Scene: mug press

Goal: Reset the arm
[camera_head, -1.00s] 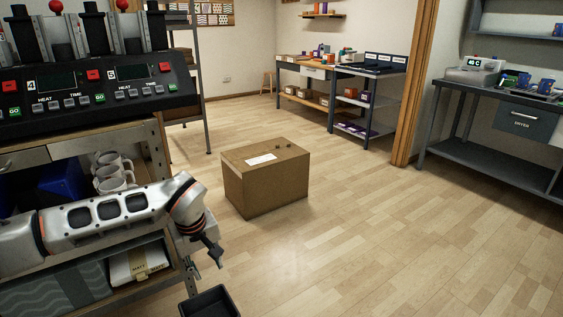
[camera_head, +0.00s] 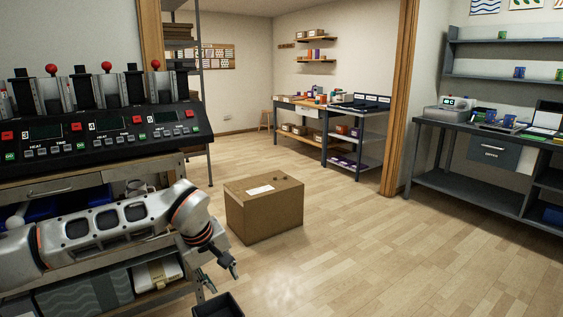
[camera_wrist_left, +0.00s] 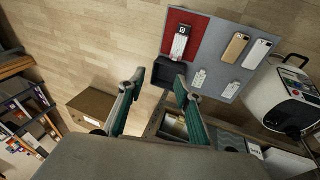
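My left arm (camera_head: 115,222) reaches in from the left, in front of the press bench. Its left gripper (camera_head: 221,278) hangs at the arm's end, fingers down and apart, beside the bench's right end and above the floor. In the left wrist view the left gripper (camera_wrist_left: 158,88) shows two separated fingers with nothing held between them. A black bin (camera_head: 217,305) lies just below it in the head view. The same black bin (camera_wrist_left: 172,74) shows near the right fingertip in the wrist view. My right gripper is not in view.
A control panel with several presses (camera_head: 100,135) tops the bench at left. A cardboard box (camera_head: 264,213) stands on the floor right of the gripper. The floor (camera_head: 370,255) beyond is clear.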

